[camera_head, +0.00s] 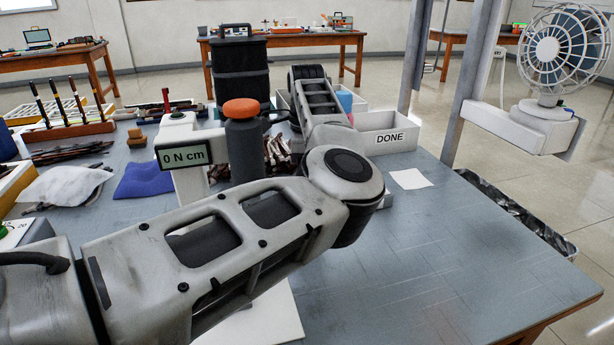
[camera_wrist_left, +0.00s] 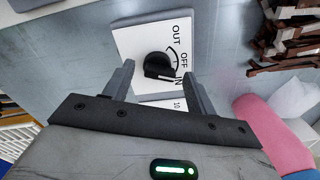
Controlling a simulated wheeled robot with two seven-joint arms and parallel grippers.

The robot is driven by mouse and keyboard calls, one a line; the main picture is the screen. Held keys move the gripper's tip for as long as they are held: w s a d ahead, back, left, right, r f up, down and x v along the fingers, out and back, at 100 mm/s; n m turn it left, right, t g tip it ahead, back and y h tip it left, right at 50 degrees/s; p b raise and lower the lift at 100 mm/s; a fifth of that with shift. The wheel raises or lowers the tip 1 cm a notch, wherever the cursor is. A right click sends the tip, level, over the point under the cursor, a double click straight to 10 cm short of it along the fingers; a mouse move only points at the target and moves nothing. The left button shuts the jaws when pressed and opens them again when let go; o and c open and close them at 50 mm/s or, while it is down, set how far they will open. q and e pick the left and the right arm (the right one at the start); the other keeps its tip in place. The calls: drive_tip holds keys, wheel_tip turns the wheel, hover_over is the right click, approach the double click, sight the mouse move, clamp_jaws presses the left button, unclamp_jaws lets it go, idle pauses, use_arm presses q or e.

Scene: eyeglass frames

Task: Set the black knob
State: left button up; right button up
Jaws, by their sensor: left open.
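The black knob (camera_wrist_left: 156,64) sits on a white plate (camera_wrist_left: 128,40) printed OUT, OFF and IN, in the left wrist view. A pale mark shows on the knob's edge toward IN; I cannot tell its exact setting. My left gripper (camera_wrist_left: 159,72) is open, with one finger on each side of the knob in the picture. I see no contact, and the gap in depth is unclear. In the head view my left arm crosses from the left and its gripper is hidden. My right gripper is not in view.
A dark bottle with an orange cap (camera_head: 241,108) and a gauge reading "0 N cm" (camera_head: 184,156) stand close to my arm. A white DONE bin (camera_head: 388,139) is behind. Brown frames (camera_wrist_left: 292,35) lie near the plate. The table's right front (camera_head: 430,260) is clear.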

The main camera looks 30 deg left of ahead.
use_arm(q)
drive_tip(key=shift+f, duration=0.1)
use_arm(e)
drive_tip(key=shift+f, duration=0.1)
use_arm(q)
drive_tip(key=c, duration=1)
